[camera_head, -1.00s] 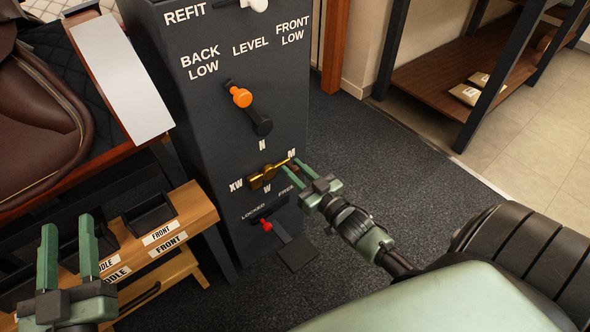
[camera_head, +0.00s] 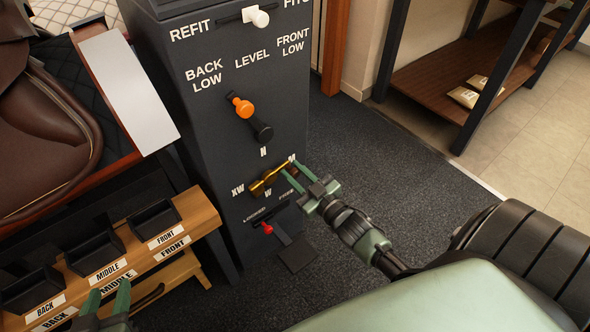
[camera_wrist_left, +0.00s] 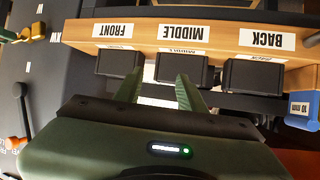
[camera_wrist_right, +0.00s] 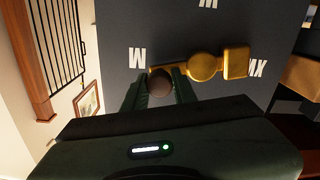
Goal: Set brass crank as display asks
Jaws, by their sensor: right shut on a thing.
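The brass crank (camera_head: 260,187) is on the front of the dark cabinet, among the marks N, M, W and XW. Its dark knob (camera_wrist_right: 160,82) is at the M side, and its square brass end (camera_wrist_right: 237,62) points toward XW. My right gripper (camera_head: 287,171) is shut on the knob, with a finger on each side in the right wrist view. My left gripper (camera_head: 108,297) is open and empty, low at the left by the bin shelf; its fingers are apart in the left wrist view (camera_wrist_left: 158,88). No display screen is in view.
The cabinet also carries a white REFIT slider (camera_head: 257,17), an orange-knobbed level lever (camera_head: 243,107) and a red lever (camera_head: 267,228) by LOCKED. A wooden shelf (camera_head: 200,212) with black bins stands at the left, below a brown saddle (camera_head: 40,140). Dark floor right of the cabinet is clear.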

